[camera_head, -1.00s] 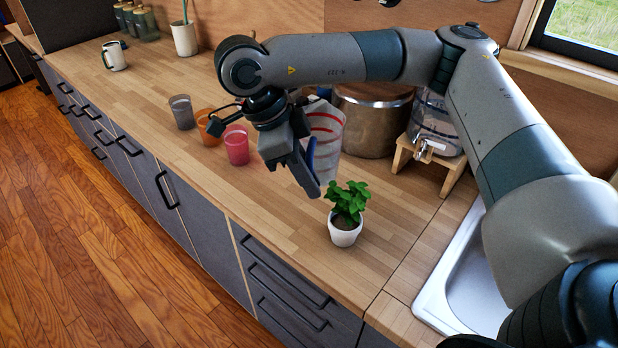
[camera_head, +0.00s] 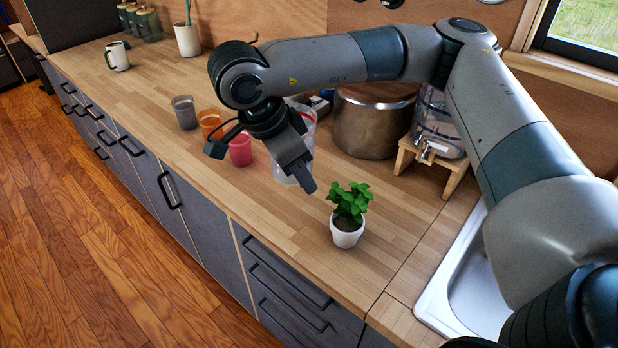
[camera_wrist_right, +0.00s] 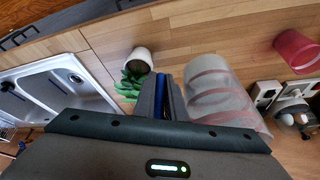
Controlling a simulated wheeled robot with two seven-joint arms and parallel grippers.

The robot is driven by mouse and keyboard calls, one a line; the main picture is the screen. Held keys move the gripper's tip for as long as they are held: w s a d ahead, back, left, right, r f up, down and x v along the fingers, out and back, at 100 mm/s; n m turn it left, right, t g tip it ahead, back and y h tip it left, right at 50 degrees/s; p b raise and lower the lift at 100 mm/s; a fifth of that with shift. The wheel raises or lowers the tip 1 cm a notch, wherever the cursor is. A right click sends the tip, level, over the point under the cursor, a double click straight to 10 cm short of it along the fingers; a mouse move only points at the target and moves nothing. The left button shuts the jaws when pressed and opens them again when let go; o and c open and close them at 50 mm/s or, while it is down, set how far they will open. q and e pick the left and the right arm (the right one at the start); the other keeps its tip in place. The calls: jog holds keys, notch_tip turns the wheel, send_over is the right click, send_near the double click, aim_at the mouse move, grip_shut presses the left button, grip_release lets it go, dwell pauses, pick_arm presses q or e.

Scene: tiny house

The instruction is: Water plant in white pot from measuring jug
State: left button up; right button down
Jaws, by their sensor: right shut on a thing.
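The measuring jug (camera_head: 281,172) is clear with red markings and is partly hidden behind my right gripper in the head view. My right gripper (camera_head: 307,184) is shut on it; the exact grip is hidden. In the right wrist view the jug (camera_wrist_right: 215,92) is right beside my gripper fingers (camera_wrist_right: 162,95). The plant (camera_head: 350,203) stands upright in a small white pot (camera_head: 346,238) on the counter, just right of my right gripper and apart from it. The pot also shows in the right wrist view (camera_wrist_right: 140,59). I cannot tell how much water is in the jug. My left gripper is not in view.
Grey (camera_head: 184,112), orange (camera_head: 209,122) and pink (camera_head: 240,150) cups stand left of my gripper. A large metal pot (camera_head: 372,128) and a water dispenser (camera_head: 436,130) on a wooden stand are behind. The sink (camera_head: 470,275) is at right. Counter in front of the plant is clear.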

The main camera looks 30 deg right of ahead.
jog(key=w+a+r+n+t+y, duration=0.1)
jog(key=n, duration=0.4)
jog(key=w+a+r+n+t+y, duration=0.1)
jog(key=n, duration=0.4)
jog(key=w+a+r+n+t+y, duration=0.1)
jog(key=n+t, duration=0.1)
jog(key=n, duration=0.3)
jog(key=shift+w+a+r+y, duration=0.1)
jog(key=shift+a+y, duration=0.05)
jog(key=shift+y, duration=0.15)
